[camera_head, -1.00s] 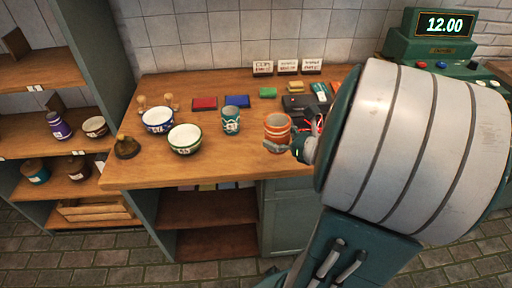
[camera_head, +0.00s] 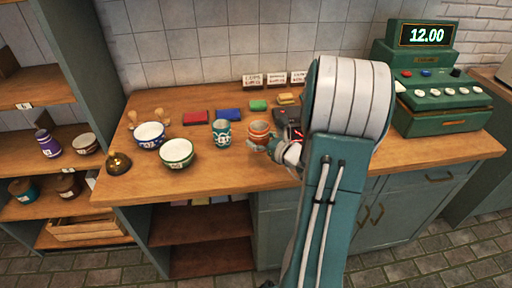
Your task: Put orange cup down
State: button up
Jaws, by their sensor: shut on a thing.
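The orange cup (camera_head: 259,129) is over the wooden counter (camera_head: 235,171), just right of the teal patterned cup (camera_head: 222,133). It looks upright. My gripper (camera_head: 268,146) is shut on the orange cup from its lower right side. The fingers are small and partly hidden by the cup and my arm. I cannot tell whether the cup's base touches the counter.
A blue-rimmed bowl (camera_head: 149,135) and a green-rimmed bowl (camera_head: 177,154) stand to the left. Red (camera_head: 196,117) and blue (camera_head: 229,114) blocks lie behind. A green cash register (camera_head: 439,90) stands at right. The counter's front strip is clear.

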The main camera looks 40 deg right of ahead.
aim_at(256, 156)
jog(key=shift+w+d+f, duration=0.2)
jog(key=shift+w+f, duration=0.25)
jog(key=shift+f, duration=0.1)
jog(key=shift+w+d+f, duration=0.2)
jog(key=shift+w+f, duration=0.25)
jog(key=shift+f, duration=0.1)
jog(key=shift+w+d+f, duration=0.1)
jog(key=shift+w+f, duration=0.05)
jog(key=shift+f, duration=1.55)
jog(key=o, duration=1)
jog(key=shift+f, duration=0.1)
